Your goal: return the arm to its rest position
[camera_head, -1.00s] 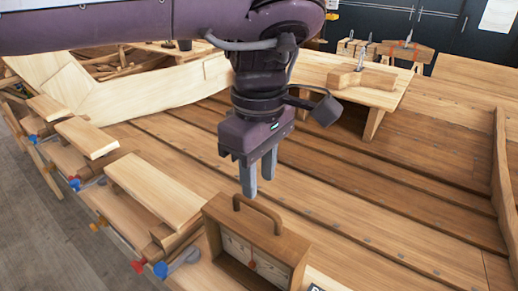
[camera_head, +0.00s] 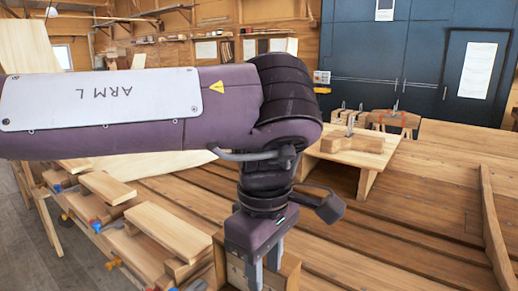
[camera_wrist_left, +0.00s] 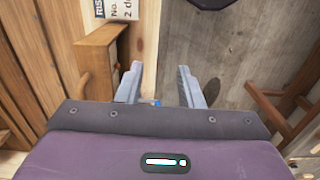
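My left arm comes in from the left across the head view, and its gripper (camera_head: 264,272) points down at the lower middle. In the left wrist view the two grey fingers of the left gripper (camera_wrist_left: 168,88) stand apart with nothing between them, so it is open and empty. Behind and below it in the head view is a wooden box (camera_head: 232,268), mostly hidden by the gripper. The box also shows left of the fingers in the left wrist view (camera_wrist_left: 97,58). My right gripper is in neither view.
Wooden blocks (camera_head: 166,228) with coloured clamps line the planked hull's left edge. A small wooden bench (camera_head: 352,158) stands on the planking (camera_head: 420,215) at the back right. Blue cabinets (camera_head: 420,60) stand behind. The right planking is mostly clear.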

